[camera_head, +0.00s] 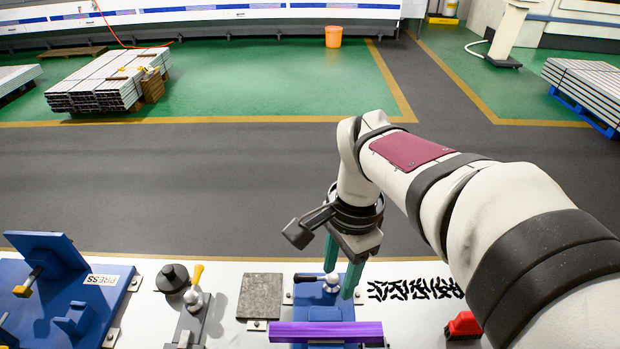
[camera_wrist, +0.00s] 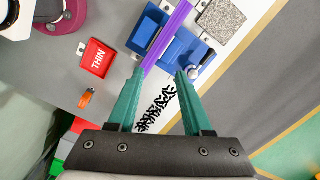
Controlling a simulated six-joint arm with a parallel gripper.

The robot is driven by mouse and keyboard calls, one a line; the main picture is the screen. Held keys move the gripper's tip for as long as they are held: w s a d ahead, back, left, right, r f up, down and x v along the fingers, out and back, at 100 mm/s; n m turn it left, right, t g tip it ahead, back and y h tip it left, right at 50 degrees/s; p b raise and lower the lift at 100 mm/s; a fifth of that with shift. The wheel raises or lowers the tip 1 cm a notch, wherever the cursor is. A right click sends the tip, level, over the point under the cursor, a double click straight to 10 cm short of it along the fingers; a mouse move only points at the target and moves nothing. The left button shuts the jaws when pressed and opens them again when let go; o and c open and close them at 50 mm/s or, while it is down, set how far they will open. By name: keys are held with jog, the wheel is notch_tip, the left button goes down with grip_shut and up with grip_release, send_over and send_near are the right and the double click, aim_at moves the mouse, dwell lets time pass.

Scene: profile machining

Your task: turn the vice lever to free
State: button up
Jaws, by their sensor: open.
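The blue vice (camera_head: 318,303) stands at the front middle of the white table, with a purple profile (camera_head: 325,332) lying across it. Its lever (camera_head: 307,278) has a dark handle and a pale round hub and sits at the vice's far side. In the wrist view the vice (camera_wrist: 187,48) is at the top middle, and the pale hub (camera_wrist: 193,72) shows by the right fingertip. My gripper (camera_head: 339,283) points down with its green fingers open and empty, close to the lever hub. It also shows in the wrist view (camera_wrist: 160,74). I cannot tell whether it touches the lever.
A grey plate (camera_head: 260,296) and a clamp with a yellow handle (camera_head: 197,275) stand left of the vice, then a blue press fixture (camera_head: 50,290). Black pieces (camera_head: 415,289) lie to the right. A red tray marked THIN (camera_wrist: 97,57) shows in the wrist view.

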aim_at(306, 277)
jog(key=w+a+f+m, duration=0.2)
jog(key=w+a+m, duration=0.1)
jog(key=w, duration=0.4)
jog(key=w+a+f+m, duration=0.2)
jog(key=w+f+m, duration=0.1)
jog(key=w, duration=0.3)
jog(key=shift+h, duration=0.4)
notch_tip(306, 277, down, 15)
jog(key=shift+a+f, duration=0.1)
jog(key=shift+a, duration=0.05)
jog(key=shift+c, duration=0.2)
grip_shut()
